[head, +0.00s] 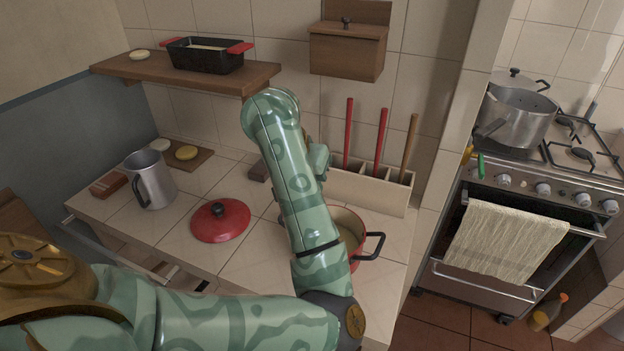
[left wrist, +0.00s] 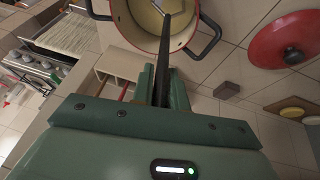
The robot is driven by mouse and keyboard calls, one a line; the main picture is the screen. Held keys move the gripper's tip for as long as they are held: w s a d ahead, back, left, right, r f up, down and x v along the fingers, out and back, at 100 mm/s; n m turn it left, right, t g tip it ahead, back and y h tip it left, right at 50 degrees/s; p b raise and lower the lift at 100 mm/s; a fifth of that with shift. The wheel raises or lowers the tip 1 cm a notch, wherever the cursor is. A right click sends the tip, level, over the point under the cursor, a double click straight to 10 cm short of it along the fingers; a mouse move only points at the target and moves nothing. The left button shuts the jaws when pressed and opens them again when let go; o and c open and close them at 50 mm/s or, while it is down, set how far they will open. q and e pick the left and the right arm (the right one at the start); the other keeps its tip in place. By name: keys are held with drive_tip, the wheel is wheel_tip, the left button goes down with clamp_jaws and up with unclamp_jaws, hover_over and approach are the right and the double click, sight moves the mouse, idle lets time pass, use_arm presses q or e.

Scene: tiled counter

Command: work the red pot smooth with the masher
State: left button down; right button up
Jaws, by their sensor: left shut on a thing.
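The red pot (head: 347,232) stands on the tiled counter, largely hidden behind my left arm in the head view. In the left wrist view the pot (left wrist: 122,22) shows its cream inside, pale contents and two black handles. My left gripper (left wrist: 164,80) is shut on a dark, slim handle, which I take to be the masher (left wrist: 165,45). The handle reaches from the fingers over the rim into the pot. Its working end is not clearly visible. In the head view the gripper is mostly behind the arm. My right gripper is not seen.
The red lid (head: 220,222) lies left of the pot. A tool rack (head: 367,190) with red and wooden handles stands behind it. A metal jug (head: 150,180) is further left. A wooden shelf (head: 165,72) holds a black pan (head: 205,56). The stove (head: 540,190) is right.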

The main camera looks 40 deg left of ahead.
use_arm(q)
drive_tip(key=r+p, duration=0.2)
drive_tip(key=r, duration=0.1)
drive_tip(key=a+r+p, duration=0.1)
drive_tip(key=r+p, duration=0.1)
drive_tip(key=r, duration=0.1)
drive_tip(key=r+p, duration=0.3)
drive_tip(key=shift+s+a, duration=0.1)
drive_tip(key=shift+a, duration=0.05)
drive_tip(key=shift+f, duration=0.1)
idle(0.4)
wheel_tip(320, 180, up, 4)
drive_tip(key=p, duration=0.3)
idle(0.4)
